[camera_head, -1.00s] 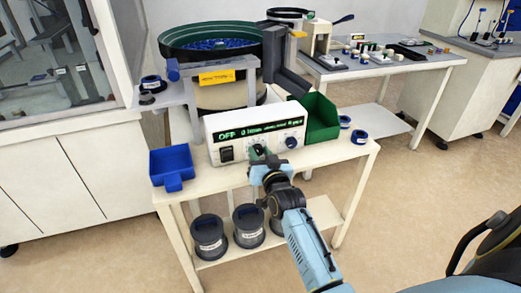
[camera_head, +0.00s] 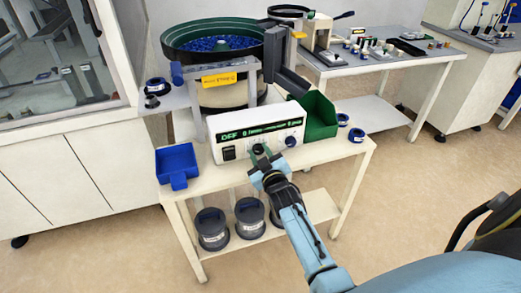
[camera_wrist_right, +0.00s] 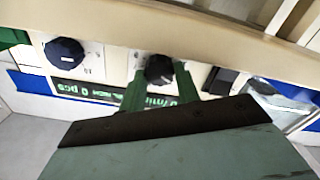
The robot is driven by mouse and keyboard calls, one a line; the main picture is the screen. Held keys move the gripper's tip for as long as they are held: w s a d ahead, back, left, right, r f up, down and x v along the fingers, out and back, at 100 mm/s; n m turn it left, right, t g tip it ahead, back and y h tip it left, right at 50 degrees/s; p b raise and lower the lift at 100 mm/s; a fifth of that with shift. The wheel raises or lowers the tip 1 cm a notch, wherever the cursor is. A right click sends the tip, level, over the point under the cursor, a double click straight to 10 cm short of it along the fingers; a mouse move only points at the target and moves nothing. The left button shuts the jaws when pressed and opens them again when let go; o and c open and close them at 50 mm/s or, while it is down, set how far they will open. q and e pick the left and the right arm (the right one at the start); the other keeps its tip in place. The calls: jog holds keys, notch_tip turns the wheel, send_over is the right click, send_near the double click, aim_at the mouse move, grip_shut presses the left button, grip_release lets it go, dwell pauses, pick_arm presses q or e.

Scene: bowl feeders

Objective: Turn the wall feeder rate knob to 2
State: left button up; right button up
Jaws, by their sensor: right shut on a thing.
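The white control box (camera_head: 245,145) stands on the cream cart, its green display starting with "OFF". Two round knobs are on its front. My right gripper (camera_head: 260,152) is at the left one, its green fingers on either side of it. In the right wrist view the box appears upside down, and the dark knob (camera_wrist_right: 159,70) sits between the fingertips of my right gripper (camera_wrist_right: 160,74), which is shut on it. The other knob (camera_head: 290,141) is blue and free; it also shows in the wrist view (camera_wrist_right: 65,53). The knob's pointer setting is not readable. My left gripper is not in view.
The bowl feeder (camera_head: 212,45) with blue parts stands behind the box, with a yellow label (camera_head: 218,79). A blue bin (camera_head: 176,165) is left of the box and a green bin (camera_head: 318,118) right. A black rocker switch (camera_head: 228,153) is on the panel.

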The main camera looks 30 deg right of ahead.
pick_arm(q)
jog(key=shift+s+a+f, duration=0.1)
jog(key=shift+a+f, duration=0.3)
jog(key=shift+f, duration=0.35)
pick_arm(e)
jog(key=shift+n, duration=1.1)
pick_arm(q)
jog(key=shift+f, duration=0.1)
pick_arm(e)
jog(key=o, duration=1)
